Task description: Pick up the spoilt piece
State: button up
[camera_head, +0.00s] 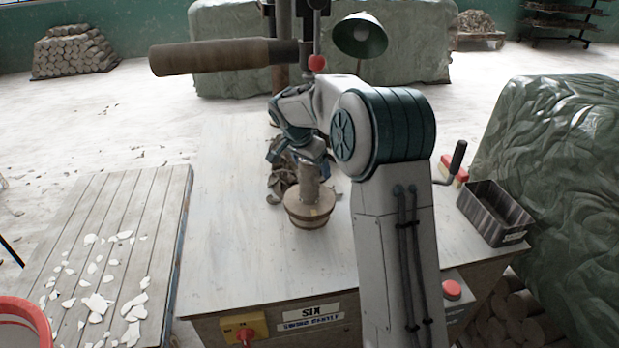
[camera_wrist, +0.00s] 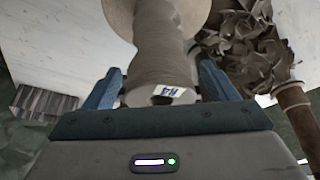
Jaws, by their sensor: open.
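A grey-brown clay piece (camera_head: 309,183) with a narrow neck stands upright on the worktable (camera_head: 240,240). It flares into a wide round lower part (camera_head: 309,214) with a yellowish mark; I cannot tell whether this is one body or a separate stand. In the wrist view the neck (camera_wrist: 165,50) has a small white-and-blue label (camera_wrist: 169,92) near its end. My gripper (camera_head: 305,157) is above the piece. In the wrist view its blue fingers (camera_wrist: 160,78) are open, one on each side of the neck. Contact cannot be told.
Dark clay trimmings (camera_head: 278,182) lie just behind and left of the piece. A horizontal brown cylinder (camera_head: 215,57) hangs behind. The table's left and front are clear.

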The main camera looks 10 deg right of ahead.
jog(key=c, duration=1.5)
